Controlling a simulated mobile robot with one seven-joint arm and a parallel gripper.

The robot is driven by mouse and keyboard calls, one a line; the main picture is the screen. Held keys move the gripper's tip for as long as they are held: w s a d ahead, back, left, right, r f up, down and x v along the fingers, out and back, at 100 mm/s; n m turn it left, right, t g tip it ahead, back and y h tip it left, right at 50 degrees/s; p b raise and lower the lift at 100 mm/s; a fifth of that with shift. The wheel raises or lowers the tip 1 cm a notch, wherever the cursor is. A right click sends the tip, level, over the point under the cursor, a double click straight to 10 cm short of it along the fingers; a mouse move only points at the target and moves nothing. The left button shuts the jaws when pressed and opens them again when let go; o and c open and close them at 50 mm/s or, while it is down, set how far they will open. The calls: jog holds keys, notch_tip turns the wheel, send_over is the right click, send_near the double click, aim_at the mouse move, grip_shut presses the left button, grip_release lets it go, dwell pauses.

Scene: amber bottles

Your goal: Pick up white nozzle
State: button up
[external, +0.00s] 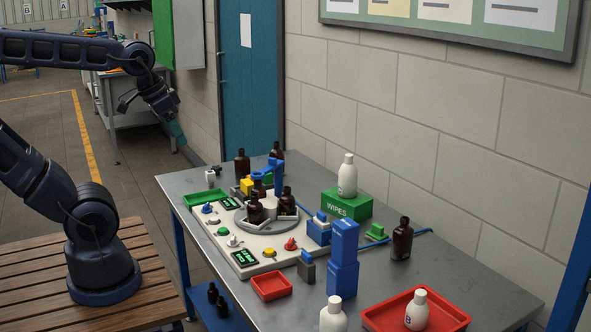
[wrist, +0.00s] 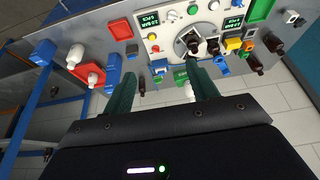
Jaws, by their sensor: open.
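A small white piece with a dark part (external: 210,173), possibly the white nozzle, stands at the far left corner of the table, behind the green tray. It also appears as a small white shape (wrist: 292,17) at the upper right of the wrist view. It is too small to identify surely. My gripper (external: 177,133) hangs in the air left of the table's far end, well apart from this piece. In the wrist view my gripper (wrist: 161,72) has two green fingers spread apart, with nothing held between them.
The grey table (external: 460,270) bears a control panel (external: 268,262) with amber bottles on a round plate. A green tray (external: 206,196), green wipes box (external: 347,204), blue blocks (external: 343,262) and a red tray (external: 450,318) with a white bottle (external: 416,312) stand around it.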

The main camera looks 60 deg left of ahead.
jog(key=w+a+r+n+g, duration=0.1)
jog(key=w+a+n, duration=0.1)
jog(key=w+a, duration=0.4)
jog(key=w+a+n, duration=0.3)
jog(key=w, duration=0.5)
jog(key=w+a+f+n+g, duration=0.1)
jog(key=w+a+f+n, duration=0.1)
jog(key=w+a, duration=0.4)
jog(key=w+a+f+n+g, duration=0.15)
jog(key=w+a, duration=0.25)
jog(key=a, duration=0.4)
jog(key=n+g, duration=0.1)
jog(key=n, duration=0.8)
send_near(210, 172)
jog(key=shift+s+f+m, duration=0.15)
jog(key=shift+f+m, duration=0.05)
jog(key=shift+m, duration=0.05)
jog(key=shift+f, duration=5.2)
jog(key=c, duration=1.1)
jog(key=shift+o, duration=0.2)
